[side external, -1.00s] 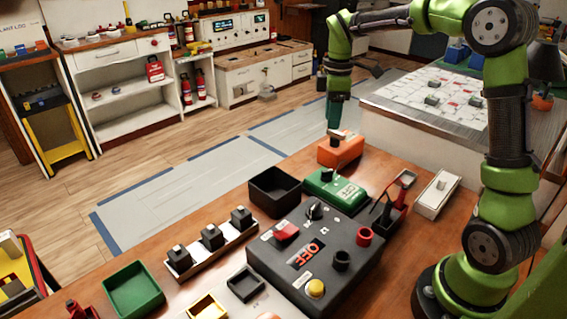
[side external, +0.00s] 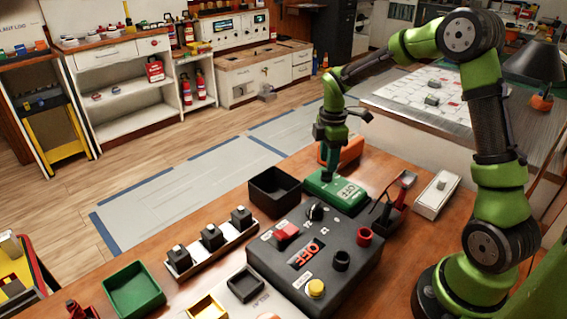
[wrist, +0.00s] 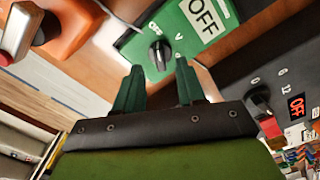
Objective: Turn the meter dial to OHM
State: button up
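The green meter (side external: 345,192) sits on the wooden bench behind the dark panel. Its white display reads OFF in the wrist view (wrist: 206,17). The meter's black dial (wrist: 160,53) has a light pointer line, with small white marks around it, including a V. In the side view my gripper hides the dial. My gripper (side external: 329,177) points down over the meter's left part. In the wrist view its two green fingers (wrist: 159,66) are apart, with the dial between and just beyond their tips. Contact with the dial cannot be told.
The dark panel (side external: 268,262) with its own black knob (side external: 315,212), red switch and OFF display stands in front. An orange box (side external: 352,150) is behind the meter. A black open bin (side external: 272,190) is to the left; red-handled pliers or a similar tool (side external: 400,198) lies right.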

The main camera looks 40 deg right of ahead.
aim_at(327, 175)
jog(key=shift+f, duration=1.7)
grip_shut()
